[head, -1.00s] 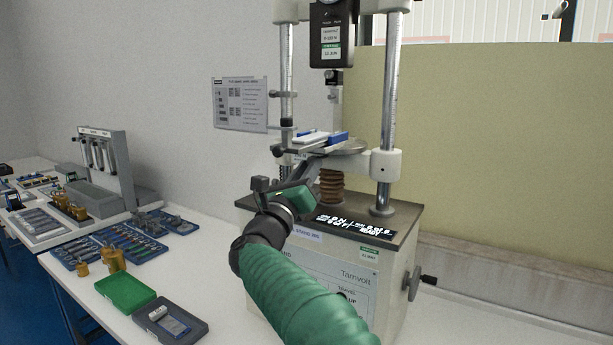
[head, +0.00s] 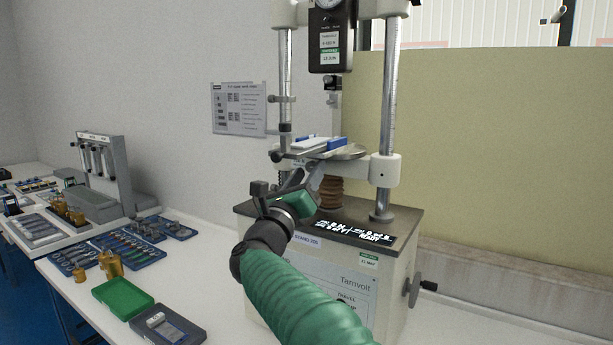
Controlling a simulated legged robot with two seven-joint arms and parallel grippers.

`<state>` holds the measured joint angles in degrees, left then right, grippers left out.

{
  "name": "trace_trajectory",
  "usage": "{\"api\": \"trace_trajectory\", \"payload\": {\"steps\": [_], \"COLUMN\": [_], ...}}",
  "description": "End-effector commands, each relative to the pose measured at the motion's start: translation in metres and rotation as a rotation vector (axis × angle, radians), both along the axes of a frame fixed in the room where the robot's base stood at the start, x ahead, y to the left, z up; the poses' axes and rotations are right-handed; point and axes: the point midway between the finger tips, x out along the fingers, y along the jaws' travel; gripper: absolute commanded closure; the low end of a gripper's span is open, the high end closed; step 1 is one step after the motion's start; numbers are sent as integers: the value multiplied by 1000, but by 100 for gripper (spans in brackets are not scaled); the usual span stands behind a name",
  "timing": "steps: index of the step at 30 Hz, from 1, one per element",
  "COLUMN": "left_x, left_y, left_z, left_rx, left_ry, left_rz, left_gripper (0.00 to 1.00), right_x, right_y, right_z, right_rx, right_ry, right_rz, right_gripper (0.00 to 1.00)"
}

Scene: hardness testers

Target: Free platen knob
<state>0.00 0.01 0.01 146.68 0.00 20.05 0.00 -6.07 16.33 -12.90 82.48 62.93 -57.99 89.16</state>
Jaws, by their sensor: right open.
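A small dark knob (head: 277,156) shows at the platen's left edge. My right gripper (head: 284,187) is open and empty, just below the knob and in front of the platen support, apart from the knob as far as I can see. Its green and black wrist hides part of the tester's base. My left gripper is out of view.
Two chrome posts (head: 388,110) flank the platen, and a black gauge head (head: 331,40) hangs above. A crank handle (head: 418,287) sticks out at the base's right side. Blue trays (head: 122,250), a green tray (head: 118,303) and a dark case (head: 166,328) lie on the left bench.

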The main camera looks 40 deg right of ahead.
Motion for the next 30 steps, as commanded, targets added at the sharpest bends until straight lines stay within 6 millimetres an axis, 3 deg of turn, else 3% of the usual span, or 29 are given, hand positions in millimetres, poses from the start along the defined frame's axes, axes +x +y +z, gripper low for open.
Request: {"api": "trace_trajectory", "payload": {"steps": [7,21,30], "left_x": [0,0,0], "left_y": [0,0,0], "left_z": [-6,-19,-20], "left_rx": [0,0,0], "left_ry": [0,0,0], "left_rz": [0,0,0], "left_gripper": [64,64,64], "right_x": [-10,-72,-83], "right_y": [18,118,133], "right_z": [-10,-55,-61], "right_rx": [2,1,1], "right_ry": [1,1,1], "right_rz": [2,3,-1], "right_gripper": [56,56,56]}}
